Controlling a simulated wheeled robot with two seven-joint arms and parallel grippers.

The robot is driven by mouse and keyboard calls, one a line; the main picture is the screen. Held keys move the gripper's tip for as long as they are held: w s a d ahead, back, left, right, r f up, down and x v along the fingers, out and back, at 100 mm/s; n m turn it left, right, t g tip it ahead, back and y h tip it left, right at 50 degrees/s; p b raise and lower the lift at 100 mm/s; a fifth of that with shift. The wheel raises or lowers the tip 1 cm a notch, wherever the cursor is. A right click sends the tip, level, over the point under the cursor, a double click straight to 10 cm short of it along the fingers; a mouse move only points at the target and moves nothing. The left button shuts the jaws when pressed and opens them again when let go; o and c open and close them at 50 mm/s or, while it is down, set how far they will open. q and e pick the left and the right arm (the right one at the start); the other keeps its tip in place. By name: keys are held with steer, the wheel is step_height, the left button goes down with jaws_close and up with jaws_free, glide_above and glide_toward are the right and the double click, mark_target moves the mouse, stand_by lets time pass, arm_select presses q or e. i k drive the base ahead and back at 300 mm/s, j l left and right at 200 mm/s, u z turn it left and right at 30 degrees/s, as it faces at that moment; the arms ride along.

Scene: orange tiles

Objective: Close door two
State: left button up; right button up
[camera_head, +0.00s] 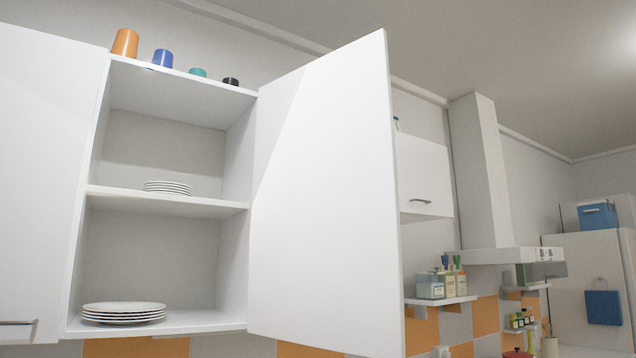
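A white wall cabinet (98,150) stands open at the left of the head view. Its right door (325,200) is swung wide open on the cabinet's right side, its plain white face turned towards me. Inside, a stack of small plates (167,187) lies on the middle shelf and larger plates (123,311) lie on the bottom. Neither of my grippers is in view.
Several cups, including an orange one (125,42) and a blue one (163,58), stand on top of the cabinet. To the right are a closed cabinet (424,175), a range hood (480,180) and a shelf with containers (440,300). A fridge (575,275) stands far right.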

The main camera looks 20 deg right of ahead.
mark_target(326, 268)
steer(key=l+u, duration=0.15)
steer(key=u, duration=0.45)
steer(key=i+l+u, duration=0.1)
steer(key=l+u, duration=0.25)
steer(key=l, duration=0.25)
steer(key=l+u, duration=0.35)
steer(key=l, duration=0.8)
steer(key=k+l+u, duration=0.1)
steer(key=l, duration=0.45)
steer(key=k+l, duration=0.1)
steer(key=l, duration=0.45)
steer(key=l+u, duration=0.1)
steer(key=l, duration=0.45)
steer(key=k+l, duration=0.15)
steer(key=l, duration=0.4)
